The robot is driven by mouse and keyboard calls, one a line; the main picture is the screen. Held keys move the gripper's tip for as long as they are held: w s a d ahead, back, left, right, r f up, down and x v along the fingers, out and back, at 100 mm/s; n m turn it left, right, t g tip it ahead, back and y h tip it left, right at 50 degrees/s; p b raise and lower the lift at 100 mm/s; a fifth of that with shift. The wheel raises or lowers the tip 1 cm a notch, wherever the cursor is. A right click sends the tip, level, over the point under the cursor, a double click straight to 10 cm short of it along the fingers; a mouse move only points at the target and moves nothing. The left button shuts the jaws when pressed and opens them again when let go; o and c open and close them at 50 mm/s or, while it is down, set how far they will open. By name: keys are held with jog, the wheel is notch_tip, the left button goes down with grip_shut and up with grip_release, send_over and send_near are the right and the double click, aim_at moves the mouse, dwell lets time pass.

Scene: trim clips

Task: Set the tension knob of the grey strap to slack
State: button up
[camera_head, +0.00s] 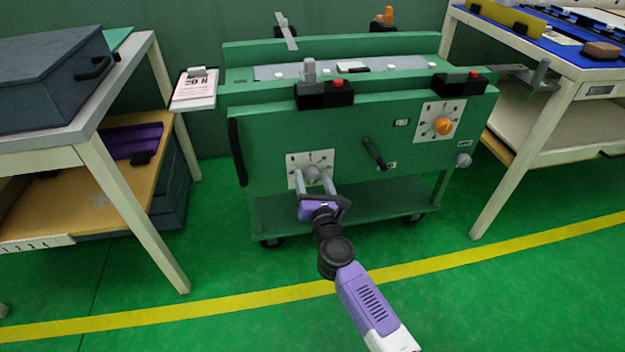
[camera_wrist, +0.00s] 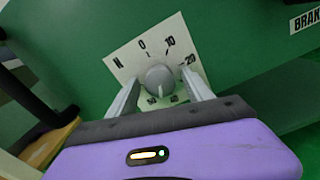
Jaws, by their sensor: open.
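The grey knob (camera_head: 313,172) sits on a white dial plate (camera_head: 295,179) on the front of the green cart, at its left side. In the wrist view the grey knob (camera_wrist: 160,79) is round with a light pointer line, and the plate (camera_wrist: 123,62) carries marks such as N, 0, 10 and 20. My gripper (camera_head: 315,178) is in front of this dial. In the wrist view my gripper (camera_wrist: 162,92) has its two fingers apart, one on each side of the knob. I cannot tell whether they touch it. The strap itself is not clearly visible.
An orange knob (camera_head: 443,126) on a second dial plate sits at the cart's right. A dark lever (camera_head: 375,153) lies between the dials. Tables flank the cart, with green floor (camera_head: 250,320) in front.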

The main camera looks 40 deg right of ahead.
jog(key=shift+w+d, duration=0.1)
jog(key=shift+w, duration=0.05)
grip_shut()
jog(key=shift+n, duration=0.3)
